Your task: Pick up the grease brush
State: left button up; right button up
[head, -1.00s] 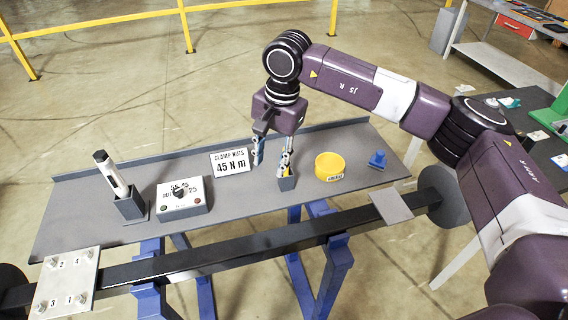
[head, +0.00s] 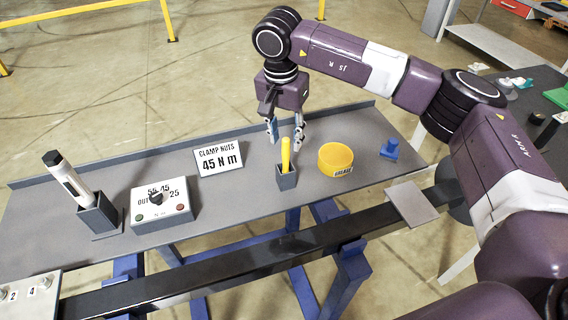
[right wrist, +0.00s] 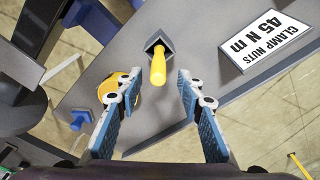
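The grease brush (head: 285,153) stands upright in a small dark grey holder (head: 287,180) on the bench, with its yellow handle up. Its lower end is hidden in the holder. In the right wrist view the yellow handle (right wrist: 158,68) rises from the holder (right wrist: 157,42) and lies ahead, between the lines of the two fingers. My right gripper (head: 286,138) is open and empty, just behind and above the handle in the head view. In the right wrist view its fingers (right wrist: 158,95) are wide apart and do not touch the brush. My left gripper is not in view.
A yellow grease tub (head: 336,158) and a blue object (head: 390,149) stand right of the holder. A clamp nuts sign (head: 218,159), a control box (head: 163,203) and a white tool in a holder (head: 97,216) stand left. A dark bar (head: 215,272) runs along the bench's front.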

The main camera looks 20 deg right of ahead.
aim_at(287, 155)
jog(key=shift+s+d+f+p, duration=0.1)
jog(key=shift+s+f+p, duration=0.1)
jog(key=shift+f, duration=0.2)
jog(key=shift+s+f+p, duration=0.1)
jog(key=shift+f+p, duration=0.1)
jog(key=shift+f, duration=0.15)
jog(key=f, duration=0.1)
jog(key=f+p, duration=0.1)
jog(key=f, duration=0.1)
jog(key=f+p, duration=0.1)
jog(key=shift+w+f, duration=0.3)
jog(key=shift+f, duration=0.2)
grip_shut()
